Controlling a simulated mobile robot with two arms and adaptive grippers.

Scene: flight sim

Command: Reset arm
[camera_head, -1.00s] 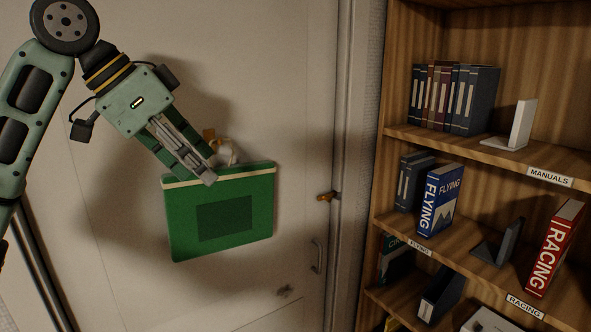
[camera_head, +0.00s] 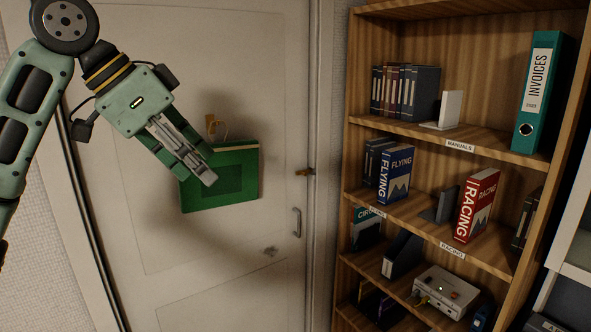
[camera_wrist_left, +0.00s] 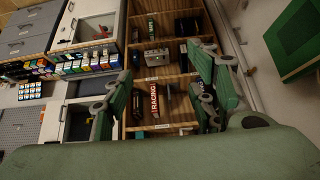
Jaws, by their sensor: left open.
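My left arm comes in from the left in the head view, and its gripper (camera_head: 205,167) is in front of the door, overlapping the green folder (camera_head: 222,180) in the picture. The folder hangs on the door from a small tan hook (camera_head: 213,125). In the left wrist view my gripper's fingers (camera_wrist_left: 165,103) are spread apart with nothing between them, and the shelf shows beyond. A green panel, likely the folder (camera_wrist_left: 300,40), is at the upper right there, apart from the fingers. My right gripper is in neither view.
A wooden bookcase (camera_head: 455,133) stands right of the door (camera_head: 220,60). It holds a blue FLYING book (camera_head: 396,175), a red RACING book (camera_head: 476,205), a teal INVOICES binder (camera_head: 540,90) and a white box (camera_head: 447,290). A door handle (camera_head: 297,222) sits near the door's right edge.

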